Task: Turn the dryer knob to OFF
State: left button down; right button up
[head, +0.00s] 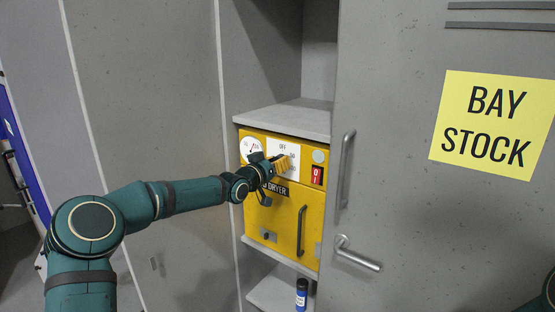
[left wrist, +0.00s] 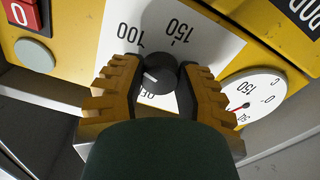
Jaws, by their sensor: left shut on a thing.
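The yellow dryer (head: 285,215) sits in a shelf bay of the grey cabinet. Its white dial panel (head: 293,149) carries OFF at the top in the head view. In the left wrist view the round dark knob (left wrist: 157,82) stands on this panel, with 100 and 150 printed above it and OFF letters partly hidden below it. Its short white mark points left, toward neither printed number. My left gripper (head: 283,163) is at the panel and hides the knob in the head view. Its yellow ribbed fingers are shut around the knob in the wrist view. My right gripper is out of view.
A red switch (head: 317,175) and a grey round button (head: 319,156) are right of the dial. A round gauge (head: 250,145) is left of it. The dryer door handle (head: 301,230) is below. A tall grey door (head: 400,210) stands at right.

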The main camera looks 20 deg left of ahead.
pick_arm(q)
jog(key=shift+d+r+n+b, duration=0.1)
jog(key=shift+n+b, duration=2.15)
jog(key=shift+n, duration=2.9)
jog(key=shift+r+n+b, duration=0.1)
jog(key=shift+n+b, duration=2.1)
jog(key=shift+n, duration=2.95)
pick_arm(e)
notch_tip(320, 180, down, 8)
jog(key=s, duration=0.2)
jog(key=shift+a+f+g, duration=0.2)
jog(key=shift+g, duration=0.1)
pick_arm(q)
jog(key=c, duration=0.5)
grip_release()
jog(key=shift+d, duration=0.1)
jog(key=shift+c, duration=0.2)
jog(key=shift+f, duration=0.1)
